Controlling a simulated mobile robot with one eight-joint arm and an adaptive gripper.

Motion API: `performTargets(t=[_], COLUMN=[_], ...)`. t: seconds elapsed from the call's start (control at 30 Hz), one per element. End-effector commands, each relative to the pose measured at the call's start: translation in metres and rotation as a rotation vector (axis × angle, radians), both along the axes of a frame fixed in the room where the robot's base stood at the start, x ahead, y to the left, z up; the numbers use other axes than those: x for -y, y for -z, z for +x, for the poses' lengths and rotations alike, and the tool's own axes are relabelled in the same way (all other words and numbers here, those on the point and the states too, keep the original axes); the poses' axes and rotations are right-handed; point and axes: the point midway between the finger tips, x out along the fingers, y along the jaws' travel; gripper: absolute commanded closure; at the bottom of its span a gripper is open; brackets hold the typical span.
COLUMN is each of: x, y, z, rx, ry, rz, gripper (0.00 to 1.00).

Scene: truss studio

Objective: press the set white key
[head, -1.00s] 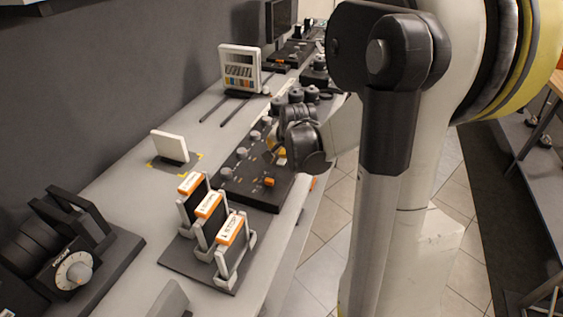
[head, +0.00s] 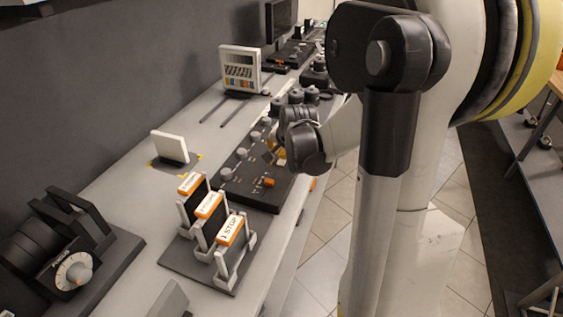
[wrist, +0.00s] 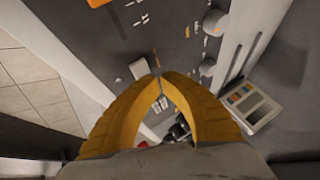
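A small white key (wrist: 139,68) stands on the dark control panel in the wrist view. Any lettering on it is too small to read. My gripper (wrist: 158,74) has its yellow fingers drawn together at the tips, with nothing seen between them. The tips appear just right of the white key; I cannot tell whether they touch it. In the head view my gripper (head: 274,156) is over the dark panel (head: 238,188), and the white key cannot be made out there.
The panel also bears an orange key (head: 269,182) and several grey knobs (wrist: 208,68). A rack with orange-topped cartridges (head: 209,205) stands in front of it. A white card (head: 170,147) and a white device with coloured keys (head: 240,68) stand behind, towards the wall.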

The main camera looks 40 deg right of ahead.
Motion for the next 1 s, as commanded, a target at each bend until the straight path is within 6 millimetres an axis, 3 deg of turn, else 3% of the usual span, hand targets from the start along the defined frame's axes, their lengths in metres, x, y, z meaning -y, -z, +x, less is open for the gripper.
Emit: performTargets(t=[1.0], x=[0.000], y=[0.013], z=[0.000], rx=[0.000], ry=[0.000], rz=[0.000], gripper=[1.00])
